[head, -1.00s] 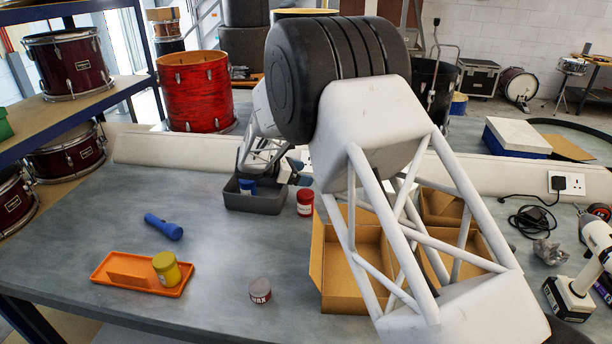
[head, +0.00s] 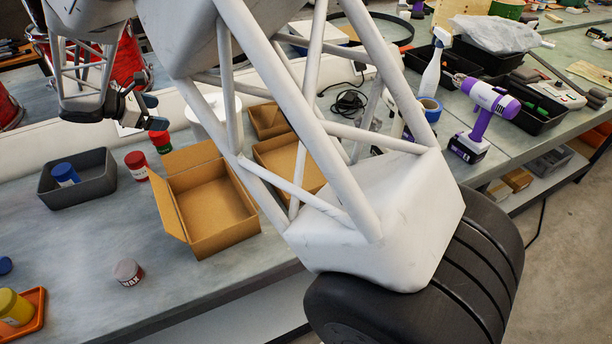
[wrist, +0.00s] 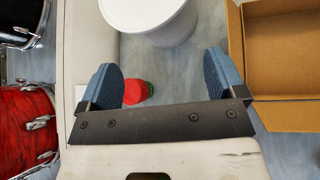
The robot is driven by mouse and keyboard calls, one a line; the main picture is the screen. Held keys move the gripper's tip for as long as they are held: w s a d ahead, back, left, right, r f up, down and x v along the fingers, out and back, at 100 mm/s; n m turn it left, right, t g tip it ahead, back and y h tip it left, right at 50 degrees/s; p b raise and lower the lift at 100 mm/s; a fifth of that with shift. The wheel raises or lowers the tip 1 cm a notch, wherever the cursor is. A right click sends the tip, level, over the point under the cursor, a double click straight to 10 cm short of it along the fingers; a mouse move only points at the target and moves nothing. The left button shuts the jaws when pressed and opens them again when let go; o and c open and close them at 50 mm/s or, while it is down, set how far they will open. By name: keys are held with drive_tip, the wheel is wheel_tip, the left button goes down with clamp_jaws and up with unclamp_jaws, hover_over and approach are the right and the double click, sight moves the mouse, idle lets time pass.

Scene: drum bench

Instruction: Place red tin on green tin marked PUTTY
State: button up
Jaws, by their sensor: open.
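The red tin (head: 136,165) stands on the bench right of a grey tray in the head view, with a white label. Just behind it, near the carton, is a small tin with a green body and a red top (head: 161,141); I cannot read its label or tell whether the red top is its lid. My gripper (head: 154,113) is open and empty, above and behind these tins. In the wrist view my gripper (wrist: 166,84) has its fingers spread, and the red-topped green tin (wrist: 137,92) shows beside the left finger, partly hidden. I cannot make out the labelled red tin there.
The grey tray (head: 107,177) holds a blue tin (head: 65,174). An open carton (head: 215,238) stands right of the tins, and a white tub (wrist: 155,25) behind them. A WAX tin (head: 128,272) and an orange tray (head: 37,322) with a yellow tin (head: 15,307) are nearer.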

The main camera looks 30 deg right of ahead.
drive_tip(key=s+d+r+m+g+y, duration=0.15)
drive_tip(key=s+d+r+m, duration=0.3)
drive_tip(key=s+d, duration=0.5)
drive_tip(key=s+d+r+m+g+y, duration=0.1)
drive_tip(key=s+d+r+m+y, duration=0.3)
drive_tip(key=s+d, duration=0.55)
drive_tip(key=s+d+m+t+y, duration=0.1)
drive_tip(key=s+m, duration=0.4)
drive_tip(key=s, duration=0.9)
drive_tip(key=s+d+m+t+y, duration=0.1)
drive_tip(key=s+m, duration=0.4)
drive_tip(key=s, duration=0.8)
drive_tip(key=d+y, duration=0.1)
drive_tip(key=y, duration=0.1)
drive_tip(key=shift+s+y, duration=0.35)
